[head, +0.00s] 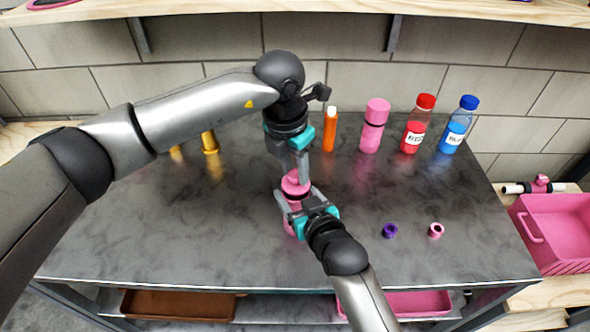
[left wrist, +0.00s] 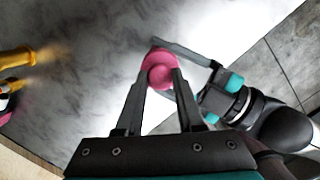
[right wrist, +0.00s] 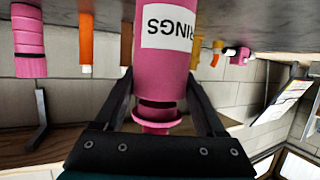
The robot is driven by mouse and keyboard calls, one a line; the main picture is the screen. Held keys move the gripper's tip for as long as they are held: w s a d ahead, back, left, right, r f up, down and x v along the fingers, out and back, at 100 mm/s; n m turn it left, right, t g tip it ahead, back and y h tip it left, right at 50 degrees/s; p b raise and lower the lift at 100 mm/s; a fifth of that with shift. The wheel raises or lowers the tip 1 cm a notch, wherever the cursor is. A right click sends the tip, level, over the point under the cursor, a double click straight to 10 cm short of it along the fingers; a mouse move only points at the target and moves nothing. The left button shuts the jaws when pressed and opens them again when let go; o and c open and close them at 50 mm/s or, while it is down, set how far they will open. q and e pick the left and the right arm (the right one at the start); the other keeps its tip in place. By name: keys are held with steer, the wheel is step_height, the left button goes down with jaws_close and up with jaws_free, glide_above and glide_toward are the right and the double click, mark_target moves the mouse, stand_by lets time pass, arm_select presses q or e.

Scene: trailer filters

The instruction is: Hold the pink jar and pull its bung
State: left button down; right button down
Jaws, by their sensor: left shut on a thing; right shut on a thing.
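The pink jar (head: 291,228) stands upright near the middle of the dark metal table. In the right wrist view the jar (right wrist: 166,60) appears upside down with a white "RINGS" label. My right gripper (head: 296,203) is shut on the jar, one finger on each side of its upper part. The pink bung (head: 291,184) is at the jar's top. A dark band shows between bung (right wrist: 157,121) and jar body. My left gripper (head: 300,178) comes from above and is shut on the bung, which shows between its fingertips in the left wrist view (left wrist: 157,70).
An orange tube (head: 329,132), pink bottle (head: 372,127), red bottle (head: 416,127) and blue bottle (head: 458,127) stand along the back. A gold item (head: 209,143) stands behind my left arm. A purple ring (head: 390,231) and pink ring (head: 436,230) lie right. A pink crate (head: 553,232) is beyond the table.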

mark_target(295, 174)
arm_select(q)
steer(key=shift+r, duration=2.05)
arm_select(e)
jaws_free()
